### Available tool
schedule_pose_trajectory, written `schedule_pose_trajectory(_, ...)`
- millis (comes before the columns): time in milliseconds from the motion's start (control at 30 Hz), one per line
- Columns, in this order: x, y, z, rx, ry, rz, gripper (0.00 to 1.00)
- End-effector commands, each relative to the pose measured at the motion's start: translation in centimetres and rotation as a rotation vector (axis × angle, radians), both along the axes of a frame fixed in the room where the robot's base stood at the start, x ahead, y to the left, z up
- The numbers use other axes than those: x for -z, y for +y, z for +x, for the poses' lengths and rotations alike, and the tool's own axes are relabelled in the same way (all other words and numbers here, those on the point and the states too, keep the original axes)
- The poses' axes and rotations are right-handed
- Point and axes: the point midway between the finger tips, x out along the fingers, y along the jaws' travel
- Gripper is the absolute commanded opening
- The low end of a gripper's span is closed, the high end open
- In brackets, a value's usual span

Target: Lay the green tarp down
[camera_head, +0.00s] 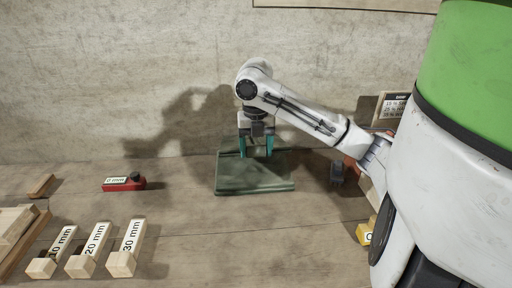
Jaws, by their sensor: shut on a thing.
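The green tarp (254,178) is a dark green, flat, folded, roughly rectangular piece in the middle of the camera_head view, low at the bench top near the wall. My gripper (256,150) points down at its back edge, with teal fingers shut on the tarp. The arm reaches in from the right. Whether the tarp's underside touches the bench is hard to tell.
A red tool labelled 0 mm (124,183) lies to the left. Wooden blocks marked 10 mm (54,252), 20 mm (88,250) and 30 mm (127,248) stand at front left. A yellow block (365,232) is at right.

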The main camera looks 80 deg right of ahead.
Motion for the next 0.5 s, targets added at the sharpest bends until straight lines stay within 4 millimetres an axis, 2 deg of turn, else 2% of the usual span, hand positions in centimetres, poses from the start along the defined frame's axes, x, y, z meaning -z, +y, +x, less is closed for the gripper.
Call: schedule_pose_trajectory(500, 0.96, -0.04, 0.0, 0.001, -0.001, -0.002, 0.0)
